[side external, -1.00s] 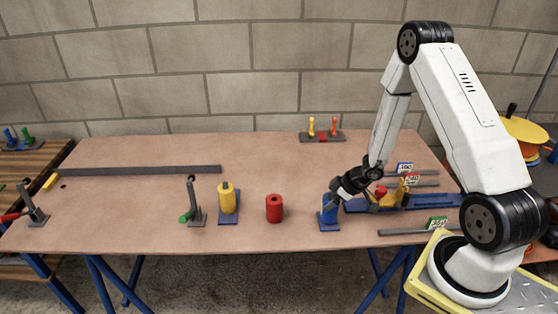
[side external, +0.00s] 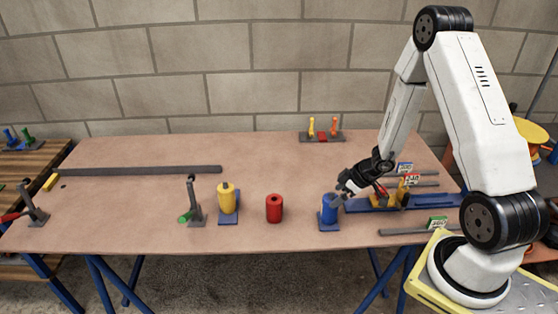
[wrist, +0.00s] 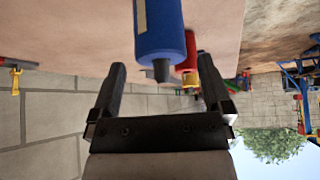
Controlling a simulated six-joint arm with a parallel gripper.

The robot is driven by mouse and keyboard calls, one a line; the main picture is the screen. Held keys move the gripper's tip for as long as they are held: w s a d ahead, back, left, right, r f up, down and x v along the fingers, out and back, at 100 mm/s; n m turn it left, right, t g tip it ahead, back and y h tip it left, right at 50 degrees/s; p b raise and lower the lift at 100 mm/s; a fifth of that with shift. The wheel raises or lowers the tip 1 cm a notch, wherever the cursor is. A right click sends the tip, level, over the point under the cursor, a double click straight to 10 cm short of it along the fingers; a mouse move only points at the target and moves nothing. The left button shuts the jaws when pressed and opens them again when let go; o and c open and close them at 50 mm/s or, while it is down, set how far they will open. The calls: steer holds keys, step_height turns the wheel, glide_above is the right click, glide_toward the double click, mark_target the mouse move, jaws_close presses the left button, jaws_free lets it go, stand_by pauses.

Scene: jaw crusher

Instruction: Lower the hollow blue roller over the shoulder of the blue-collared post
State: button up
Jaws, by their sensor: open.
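The blue roller (side external: 329,209) stands upright on a blue base plate (side external: 328,227) near the table's front edge. In the wrist view the roller (wrist: 160,32) shows its end, with a grey post tip (wrist: 162,70) sticking out of it, so it is around the post. The blue collar and shoulder are hidden, and I cannot tell exactly how low the roller sits. My gripper (side external: 344,187) is open and empty, just above and to the right of the roller. In the wrist view its two fingers (wrist: 161,66) are wide apart, clear of the roller.
A red roller (side external: 274,208) and a yellow roller (side external: 227,197) on a blue plate stand to the left. A lever clamp (side external: 194,203) is beside the yellow one. A blue fixture (side external: 425,201) lies to the right. The table's back middle is clear.

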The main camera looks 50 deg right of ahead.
steer(key=shift+v, duration=2.05)
steer(key=s+a+r+m+g+h, duration=0.1)
steer(key=s+a+r+m, duration=0.1)
steer(key=a+r, duration=0.4)
steer(key=s+a+r+m+g+h, duration=0.1)
steer(key=s+a+r+m+g, duration=0.1)
steer(key=a+r, duration=0.4)
steer(key=shift+s+a+g, duration=0.3)
steer(key=shift+s+a, duration=0.2)
steer(key=shift+a, duration=2.05)
steer(key=shift+r, duration=0.1)
